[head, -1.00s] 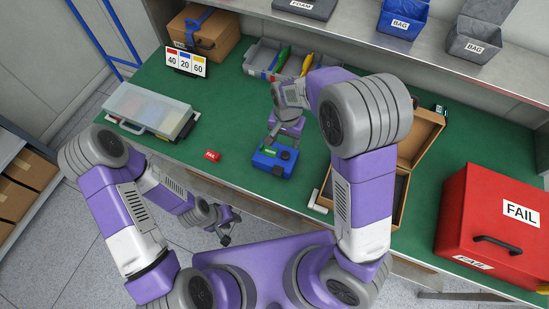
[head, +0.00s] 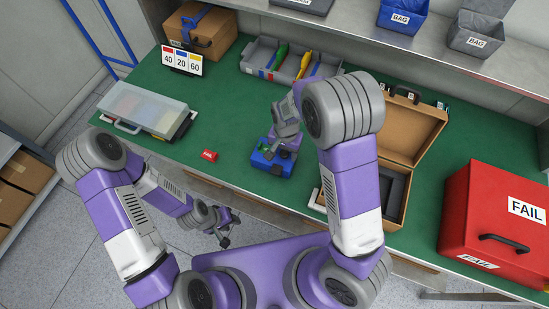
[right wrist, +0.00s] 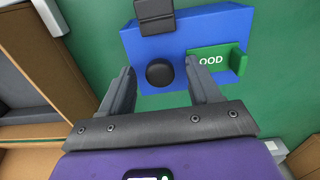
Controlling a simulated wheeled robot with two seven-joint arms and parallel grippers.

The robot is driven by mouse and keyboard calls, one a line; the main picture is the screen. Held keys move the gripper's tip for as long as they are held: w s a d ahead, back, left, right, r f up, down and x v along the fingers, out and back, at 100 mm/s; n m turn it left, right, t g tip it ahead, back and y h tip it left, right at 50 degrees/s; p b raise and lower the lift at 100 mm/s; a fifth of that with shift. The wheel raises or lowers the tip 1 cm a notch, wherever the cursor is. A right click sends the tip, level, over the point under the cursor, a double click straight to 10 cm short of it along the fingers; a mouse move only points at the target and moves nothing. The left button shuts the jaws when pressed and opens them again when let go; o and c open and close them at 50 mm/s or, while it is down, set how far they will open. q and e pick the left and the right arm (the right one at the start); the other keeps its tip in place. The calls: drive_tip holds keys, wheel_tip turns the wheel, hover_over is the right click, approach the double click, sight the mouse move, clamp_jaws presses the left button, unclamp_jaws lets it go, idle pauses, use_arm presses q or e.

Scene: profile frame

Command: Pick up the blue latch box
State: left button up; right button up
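The blue latch box (head: 264,164) lies on the green work table near its front edge. My left gripper (head: 230,230) hangs off the table's front, open and empty.
An open brown case (head: 412,130) stands right of the box, a red FAIL bin (head: 470,210) further right. A small red tag (head: 209,156) lies left of the box. A grey divided tray (head: 262,57) is behind, a clear-lidded case (head: 140,107) at left.

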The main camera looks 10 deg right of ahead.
clamp_jaws()
drive_tip(key=shift+w, duration=0.1)
idle(1.2)
